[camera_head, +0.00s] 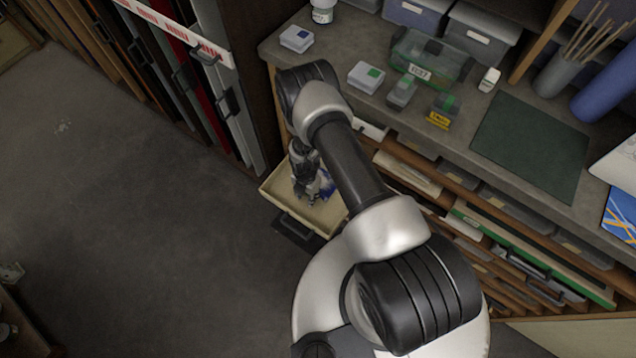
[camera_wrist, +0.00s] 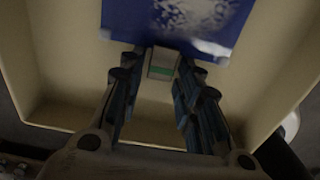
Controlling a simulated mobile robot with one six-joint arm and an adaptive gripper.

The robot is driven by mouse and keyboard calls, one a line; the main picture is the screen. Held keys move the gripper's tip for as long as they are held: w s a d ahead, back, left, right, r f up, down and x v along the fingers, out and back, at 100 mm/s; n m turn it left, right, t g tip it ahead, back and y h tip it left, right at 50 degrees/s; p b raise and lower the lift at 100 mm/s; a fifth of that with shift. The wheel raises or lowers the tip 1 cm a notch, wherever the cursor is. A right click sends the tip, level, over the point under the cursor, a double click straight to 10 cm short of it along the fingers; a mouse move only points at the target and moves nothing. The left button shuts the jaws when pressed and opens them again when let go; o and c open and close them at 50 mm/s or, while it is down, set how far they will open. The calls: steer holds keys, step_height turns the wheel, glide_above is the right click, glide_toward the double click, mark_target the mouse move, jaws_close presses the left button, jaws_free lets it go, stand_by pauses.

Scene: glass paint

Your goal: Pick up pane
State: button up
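The pane (camera_wrist: 185,22) is blue with a white frosted pattern. It shows at the top of the wrist view, in the drawer area, and part of it is cut off by the frame. A small grey block with a green stripe (camera_wrist: 163,64) is at its near edge, between my fingertips. My gripper (camera_wrist: 161,75) points down into the open drawer (camera_head: 277,193). Its fingers lie close on both sides of the block, but I cannot tell whether they press on it. In the head view, a bit of blue (camera_head: 327,188) shows beside my gripper (camera_head: 313,199).
The drawer's pale walls (camera_wrist: 40,50) stand close around my gripper. The bench (camera_head: 340,45) above holds a green clear case (camera_head: 432,58), small boxes and a dark green mat (camera_head: 530,145). Upright racks (camera_head: 205,80) stand at left.

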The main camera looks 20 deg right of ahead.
jaws_close()
stand_by(0.3)
